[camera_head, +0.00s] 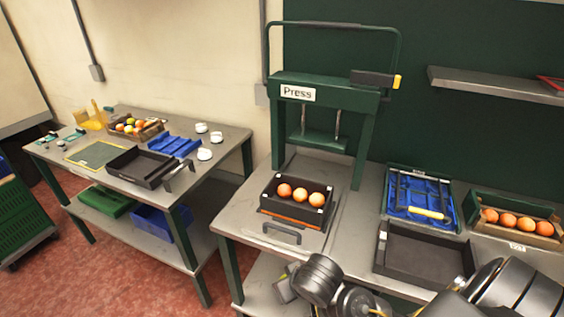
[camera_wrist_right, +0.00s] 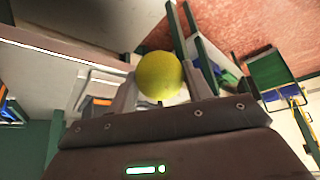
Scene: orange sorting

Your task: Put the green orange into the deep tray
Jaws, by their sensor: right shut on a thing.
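The green orange (camera_wrist_right: 158,75), yellow-green in the right wrist view, is held between the two fingers of my right gripper (camera_wrist_right: 161,82), which is shut on it. In the head view my right arm comes in at the bottom right, with its hand low in front of the press table; I cannot make out the orange there. A dark, empty tray (camera_head: 399,271) lies on the table right of the press. Another dark, empty tray (camera_head: 119,172) lies on the left table. I cannot tell which is the deep tray. My left gripper is not in view.
A green press (camera_head: 325,84) holds a dark box (camera_head: 286,217) with three oranges. At the far right stands a crate (camera_head: 541,240) of several oranges, beside a blue tray (camera_head: 418,212). A crate (camera_head: 148,133) of mixed fruit and white cups (camera_head: 203,154) are on the left table.

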